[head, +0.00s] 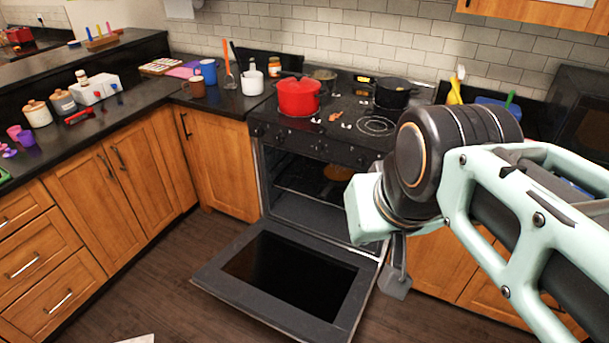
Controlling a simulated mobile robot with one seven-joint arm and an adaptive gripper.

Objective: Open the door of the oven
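The oven (312,190) stands under the black stove top in the middle of the head view. Its door (290,280) is swung down and lies about level, low over the floor, with its dark window facing up. The cavity and a rack inside are visible. My gripper (396,282) hangs at the right edge of the door, pointing down. My arm hides its upper part and the right side of the oven. From this view I cannot tell whether the fingers are open or touching the door.
A red pot (298,97) and a black pot (392,93) stand on the stove top. Wooden cabinets (218,165) flank the oven. The counter at left holds mugs, jars and utensils. The dark floor (170,285) left of the door is mostly clear.

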